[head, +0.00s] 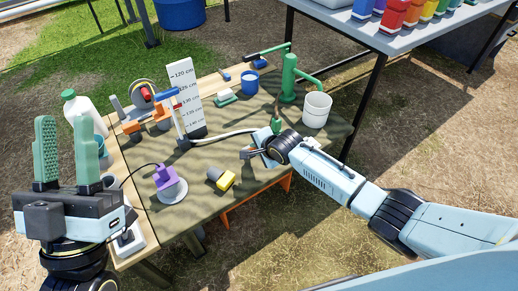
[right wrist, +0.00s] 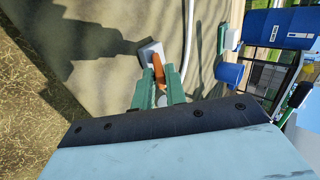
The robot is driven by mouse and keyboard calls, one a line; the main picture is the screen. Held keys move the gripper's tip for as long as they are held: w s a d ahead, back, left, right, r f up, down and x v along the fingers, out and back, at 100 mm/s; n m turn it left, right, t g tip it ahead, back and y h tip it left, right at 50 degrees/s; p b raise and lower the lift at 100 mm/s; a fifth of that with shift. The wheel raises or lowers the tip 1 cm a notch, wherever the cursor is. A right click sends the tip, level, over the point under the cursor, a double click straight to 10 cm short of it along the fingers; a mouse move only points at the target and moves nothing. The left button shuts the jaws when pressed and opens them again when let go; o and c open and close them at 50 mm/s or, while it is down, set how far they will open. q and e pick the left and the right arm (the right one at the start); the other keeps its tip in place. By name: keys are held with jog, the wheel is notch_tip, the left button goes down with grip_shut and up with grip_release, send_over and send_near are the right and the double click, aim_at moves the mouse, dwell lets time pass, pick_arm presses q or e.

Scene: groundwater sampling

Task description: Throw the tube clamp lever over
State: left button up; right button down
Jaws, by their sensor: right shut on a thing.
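The tube clamp is a small grey-white block (right wrist: 150,50) on the olive table mat in the right wrist view, with an orange lever (right wrist: 158,72) standing at it. My right gripper (right wrist: 160,88) is shut on this lever, its green fingers on either side. In the head view my right gripper (head: 262,148) is low over the table's right part and hides the clamp. A whitish tube (head: 225,136) runs across the mat towards it; a pale tube (right wrist: 190,40) also passes beside the clamp in the right wrist view. My left gripper (head: 67,160) is open and empty, fingers up, at the left.
A green hand pump (head: 289,82) and a white bucket (head: 316,109) stand behind my right gripper. A white jug (head: 82,112) stands left.

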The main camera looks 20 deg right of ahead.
jog(key=c, duration=2.1)
grip_release()
jog(key=shift+w+a+r+g, duration=0.2)
jog(key=shift+w+a+r, duration=0.05)
jog(key=shift+w+r, duration=0.3)
jog(key=shift+w+a+r+g, duration=0.2)
jog(key=shift+w+r, duration=0.2)
jog(key=shift+w, duration=0.1)
jog(key=shift+c, duration=0.2)
jog(key=shift+w+a+r, duration=0.2)
jog(key=shift+w+r, duration=0.05)
jog(key=shift+w, duration=0.3)
jog(key=shift+o, duration=0.4)
jog(key=shift+w+a+g+h+b, duration=0.25)
jog(key=shift+w+g+h+b, duration=0.2)
jog(key=shift+w+g, duration=0.15)
jog(key=shift+r, duration=0.25)
jog(key=o, duration=0.7)
jog(key=shift+w+f, duration=0.1)
jog(key=shift+c, duration=0.2)
jog(key=shift+f, duration=0.2)
